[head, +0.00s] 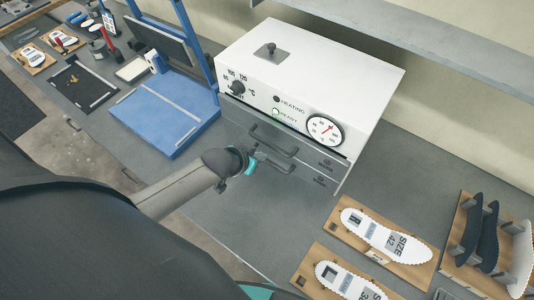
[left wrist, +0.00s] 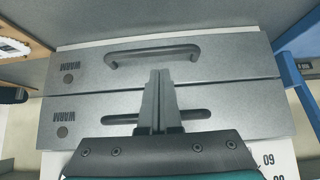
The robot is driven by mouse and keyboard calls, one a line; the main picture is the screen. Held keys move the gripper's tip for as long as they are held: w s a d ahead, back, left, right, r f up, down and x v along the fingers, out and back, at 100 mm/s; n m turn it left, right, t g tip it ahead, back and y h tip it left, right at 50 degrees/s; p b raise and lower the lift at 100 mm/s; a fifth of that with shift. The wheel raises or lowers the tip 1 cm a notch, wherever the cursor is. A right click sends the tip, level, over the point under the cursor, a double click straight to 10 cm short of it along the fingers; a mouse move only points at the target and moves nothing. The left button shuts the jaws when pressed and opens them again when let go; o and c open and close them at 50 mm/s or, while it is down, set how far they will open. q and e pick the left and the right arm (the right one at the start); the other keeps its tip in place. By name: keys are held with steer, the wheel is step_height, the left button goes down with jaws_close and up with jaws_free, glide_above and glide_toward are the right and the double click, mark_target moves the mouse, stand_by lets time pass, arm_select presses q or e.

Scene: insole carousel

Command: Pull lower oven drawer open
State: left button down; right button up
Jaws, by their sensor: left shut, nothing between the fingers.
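The white oven (head: 300,75) has two grey drawers below its dial panel, each with a dark bar handle. The lower drawer's handle (head: 276,166) is partly hidden by my left gripper (head: 258,160), which is in front of it at its left end. The left wrist view is upside down: the lower drawer (left wrist: 225,68) is on top, with its handle (left wrist: 152,46) just beyond my fingertips (left wrist: 160,74). The upper drawer (left wrist: 80,112) lies behind the fingers. My left gripper is shut and empty; I cannot tell whether it touches the handle. My right gripper is not in view.
A blue press (head: 165,110) stands close to the oven's left. Wooden boards with white insole shapes (head: 385,232) and a rack of insoles (head: 490,240) are at the lower right. Grey bench in front of the oven is clear. A shelf (head: 430,35) runs behind it.

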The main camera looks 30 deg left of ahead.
mark_target(272, 154)
arm_select(q)
steer(key=shift+b+x, duration=0.45)
steer(key=shift+x, duration=2.2)
